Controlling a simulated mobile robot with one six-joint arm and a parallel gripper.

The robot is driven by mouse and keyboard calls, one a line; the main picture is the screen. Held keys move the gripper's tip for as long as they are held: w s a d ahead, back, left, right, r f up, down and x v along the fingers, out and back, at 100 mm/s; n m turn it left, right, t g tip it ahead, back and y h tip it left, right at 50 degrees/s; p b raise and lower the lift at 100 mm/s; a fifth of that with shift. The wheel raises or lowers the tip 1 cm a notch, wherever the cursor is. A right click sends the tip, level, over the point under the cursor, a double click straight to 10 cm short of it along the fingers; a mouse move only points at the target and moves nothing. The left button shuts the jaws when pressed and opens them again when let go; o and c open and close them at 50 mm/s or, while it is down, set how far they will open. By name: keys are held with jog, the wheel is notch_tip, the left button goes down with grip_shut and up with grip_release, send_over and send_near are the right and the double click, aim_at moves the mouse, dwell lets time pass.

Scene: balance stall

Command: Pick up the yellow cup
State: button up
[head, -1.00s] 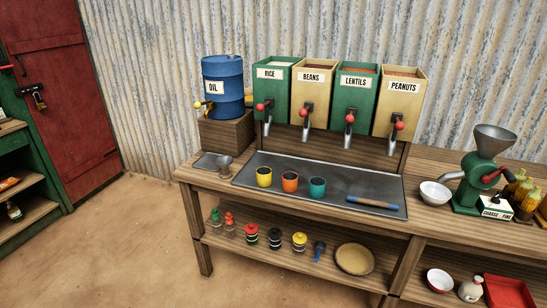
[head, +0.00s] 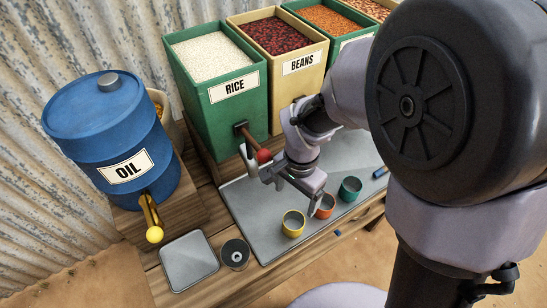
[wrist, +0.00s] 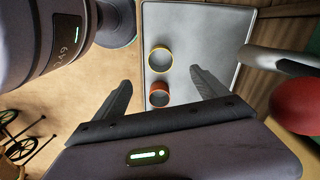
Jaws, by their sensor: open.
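The yellow cup (head: 293,223) stands upright on the grey metal tray (head: 245,205), at the left of a short row. It also shows in the wrist view (wrist: 160,60), beyond the fingertips. The orange cup (head: 325,206) stands beside it and is partly hidden by my arm in the head view; in the wrist view it shows (wrist: 159,97) between the fingers. The teal cup (head: 350,189) is further right. My gripper (head: 292,188) is open and empty, above the tray and apart from the yellow cup. In the wrist view my gripper (wrist: 160,76) has its fingers spread wide.
The rice dispenser (head: 225,90) and its red lever knob (head: 264,156) are close beside my gripper; the knob also shows in the wrist view (wrist: 297,103). The blue oil drum (head: 115,140) with a yellow-knobbed tap stands left. A small metal plate (head: 188,262) lies at the counter's left end.

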jog(key=b, duration=0.4)
send_near(294, 220)
jog(key=f, duration=0.5)
jog(key=shift+s+d+f, duration=0.2)
jog(key=shift+s+d, duration=0.05)
jog(key=shift+s, duration=0.1)
jog(key=f+b, duration=0.1)
jog(key=f, duration=0.2)
jog(key=f+b, duration=0.1)
jog(key=f, duration=0.1)
jog(key=shift+w+a+f+b, duration=0.3)
jog(key=shift+w+f, duration=0.05)
jog(key=shift+r, duration=0.2)
jog(key=shift+c, duration=0.2)
jog(key=c, duration=1.4)
